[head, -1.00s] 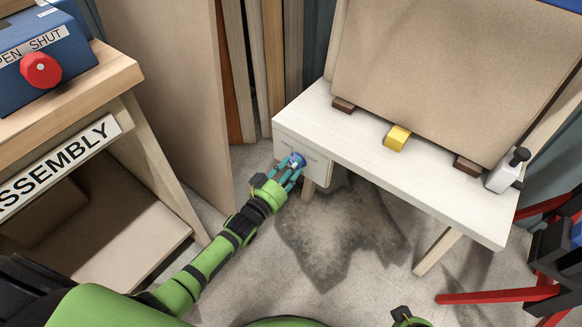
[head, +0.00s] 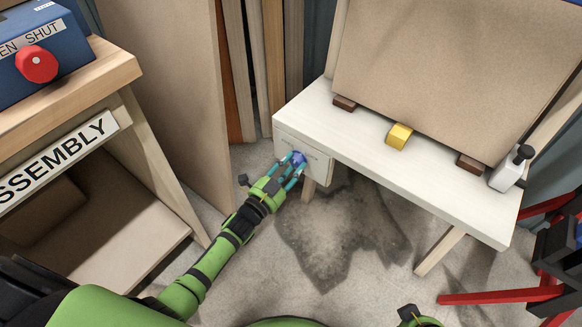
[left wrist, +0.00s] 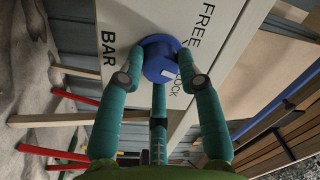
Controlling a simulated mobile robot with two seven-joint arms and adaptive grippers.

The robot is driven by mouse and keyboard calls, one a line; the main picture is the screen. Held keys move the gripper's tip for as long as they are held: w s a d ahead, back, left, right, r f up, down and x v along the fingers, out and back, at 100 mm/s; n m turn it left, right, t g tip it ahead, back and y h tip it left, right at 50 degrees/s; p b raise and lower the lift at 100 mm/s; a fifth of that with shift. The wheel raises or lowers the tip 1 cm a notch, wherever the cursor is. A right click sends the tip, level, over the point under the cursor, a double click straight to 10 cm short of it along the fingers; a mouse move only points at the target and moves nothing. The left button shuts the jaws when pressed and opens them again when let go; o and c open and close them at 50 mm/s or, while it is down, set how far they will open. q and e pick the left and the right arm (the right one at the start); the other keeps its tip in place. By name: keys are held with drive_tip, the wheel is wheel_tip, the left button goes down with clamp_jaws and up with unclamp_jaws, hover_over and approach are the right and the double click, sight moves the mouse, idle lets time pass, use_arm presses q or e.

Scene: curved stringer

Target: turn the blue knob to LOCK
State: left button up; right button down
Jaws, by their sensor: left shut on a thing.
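The blue knob (head: 298,158) is on the pale front panel at the left end of the white table. It also shows in the left wrist view (left wrist: 158,56), where its white mark is on the side toward the LOCK label (left wrist: 185,92). A finger partly covers that label. The FREE label (left wrist: 202,24) is above right of the knob and the BAR label (left wrist: 108,52) is to its left. My left gripper (head: 292,167) is shut on the knob, with its teal fingers around the knob's rim.
The white table (head: 400,175) carries a tan board (head: 440,70), a yellow block (head: 399,136) and a white clamp (head: 508,172). A wooden bench (head: 70,105) with a blue box and red knob (head: 37,64) stands at the left. Red legs (head: 495,297) are at lower right.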

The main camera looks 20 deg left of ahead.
use_arm(q)
drive_tip(key=m, duration=0.3)
drive_tip(key=m+b, duration=0.1)
drive_tip(key=shift+w+d+r+h, duration=0.1)
drive_tip(key=shift+d+r+h, duration=0.05)
drive_tip(key=shift+r+h, duration=0.15)
drive_tip(key=shift+m, duration=1.1)
use_arm(e)
drive_tip(key=shift+w+v, duration=0.15)
drive_tip(key=shift+v, duration=0.8)
drive_tip(key=shift+w+v, duration=0.15)
drive_tip(key=shift+v, duration=0.85)
use_arm(q)
drive_tip(key=shift+d, duration=0.1)
use_arm(e)
drive_tip(key=shift+r, duration=0.1)
use_arm(q)
drive_tip(key=o, duration=1.1)
drive_tip(key=shift+o, duration=0.2)
drive_tip(key=shift+f, duration=0.15)
drive_tip(key=shift+s+a+f, duration=0.15)
drive_tip(key=shift+s+a, duration=0.15)
drive_tip(key=shift+s, duration=0.25)
drive_tip(key=v, duration=1.1)
drive_tip(key=shift+d, duration=0.1)
